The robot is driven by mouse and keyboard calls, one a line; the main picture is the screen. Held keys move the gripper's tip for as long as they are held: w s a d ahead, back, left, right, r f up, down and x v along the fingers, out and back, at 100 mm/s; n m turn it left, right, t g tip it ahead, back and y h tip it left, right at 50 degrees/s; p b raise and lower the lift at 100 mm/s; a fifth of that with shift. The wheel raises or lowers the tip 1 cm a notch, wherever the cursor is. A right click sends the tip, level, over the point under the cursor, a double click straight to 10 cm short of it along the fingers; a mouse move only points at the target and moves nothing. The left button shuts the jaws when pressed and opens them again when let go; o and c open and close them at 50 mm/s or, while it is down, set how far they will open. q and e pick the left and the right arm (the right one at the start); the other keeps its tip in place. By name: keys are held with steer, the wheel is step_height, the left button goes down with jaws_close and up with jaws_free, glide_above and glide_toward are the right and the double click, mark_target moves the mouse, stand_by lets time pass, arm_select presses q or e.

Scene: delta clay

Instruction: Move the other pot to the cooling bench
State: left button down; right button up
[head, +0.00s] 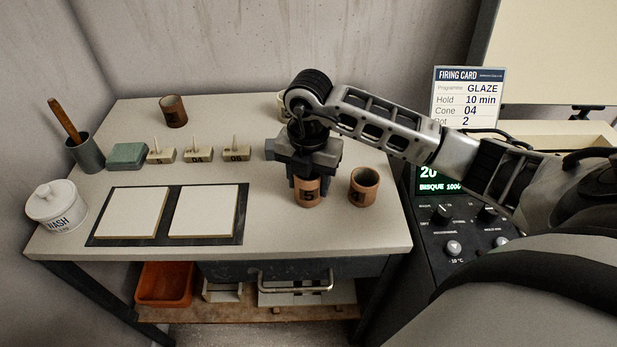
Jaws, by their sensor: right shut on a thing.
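My right gripper (307,178) points down at the right part of the bench (268,238) and is shut on a brown clay pot (307,193) with a dark 5 on its side. I cannot tell whether this pot touches the bench top. A second brown pot (363,188) stands upright just to the right of it. A third brown pot (173,111) stands alone at the back left of the bench. Part of a pale round thing behind my right gripper is mostly hidden. My left gripper does not show.
Two white tiles (133,212) lie on a dark mat at the front left. Numbered cone blocks (198,155), a green block (128,155), a tool cup (86,153) and a WASH jar (54,206) stand around them. A firing card (466,97) stands above a control panel (450,215) at right.

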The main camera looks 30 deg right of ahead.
steer(key=shift+f, duration=0.25)
steer(key=o, duration=1)
step_height(320, 180, up, 12)
steer(key=shift+r, duration=0.2)
